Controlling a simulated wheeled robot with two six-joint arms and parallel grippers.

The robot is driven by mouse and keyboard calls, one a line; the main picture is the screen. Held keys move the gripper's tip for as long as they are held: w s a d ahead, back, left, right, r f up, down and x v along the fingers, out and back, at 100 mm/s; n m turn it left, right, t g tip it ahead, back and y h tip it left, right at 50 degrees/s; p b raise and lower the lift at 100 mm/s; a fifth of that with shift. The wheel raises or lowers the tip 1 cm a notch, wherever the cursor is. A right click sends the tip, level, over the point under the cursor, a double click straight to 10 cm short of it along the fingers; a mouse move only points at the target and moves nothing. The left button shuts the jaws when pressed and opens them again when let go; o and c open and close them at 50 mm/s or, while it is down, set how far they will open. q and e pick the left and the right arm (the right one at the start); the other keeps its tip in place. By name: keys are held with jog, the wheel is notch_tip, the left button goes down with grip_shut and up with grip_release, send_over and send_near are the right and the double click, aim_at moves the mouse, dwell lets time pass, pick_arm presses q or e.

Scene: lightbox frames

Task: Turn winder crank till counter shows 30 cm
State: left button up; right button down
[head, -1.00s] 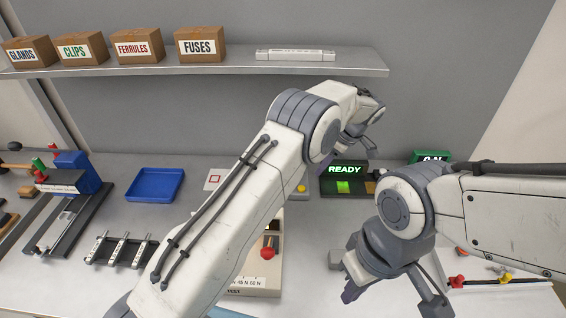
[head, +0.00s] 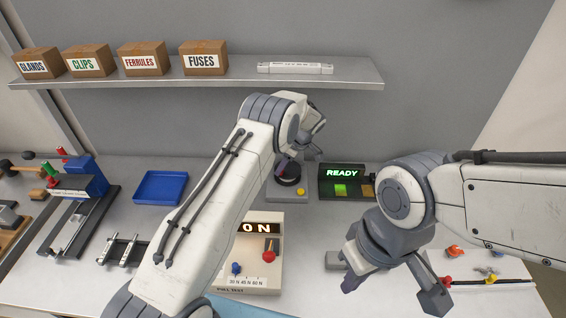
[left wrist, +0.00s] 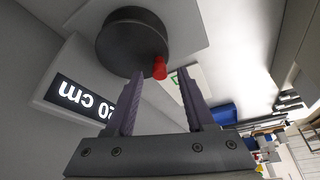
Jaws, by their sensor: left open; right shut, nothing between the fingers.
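The winder's dark round crank disc (left wrist: 132,42) with a red knob (left wrist: 160,68) fills the upper part of the left wrist view. Its counter (left wrist: 82,99) appears upside down and seems to read 20 cm, with a finger close to its digits. My left gripper (left wrist: 157,80) is open, its fingertips either side of the red knob; I cannot tell whether they touch it. In the head view a dark disc (head: 289,181) shows beneath the left gripper, and my left arm hides much around it. My right gripper (head: 352,280) is shut and empty above the bench at right.
A READY display (head: 345,173) stands right of the disc. The pull test box (head: 262,284) is in front. A blue tray (head: 160,188) and a blue-topped fixture (head: 88,178) lie left. A shelf (head: 230,80) with boxes runs above.

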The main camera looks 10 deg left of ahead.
pick_arm(q)
jog(key=shift+a+f, duration=0.1)
jog(key=shift+f, duration=0.3)
grip_shut()
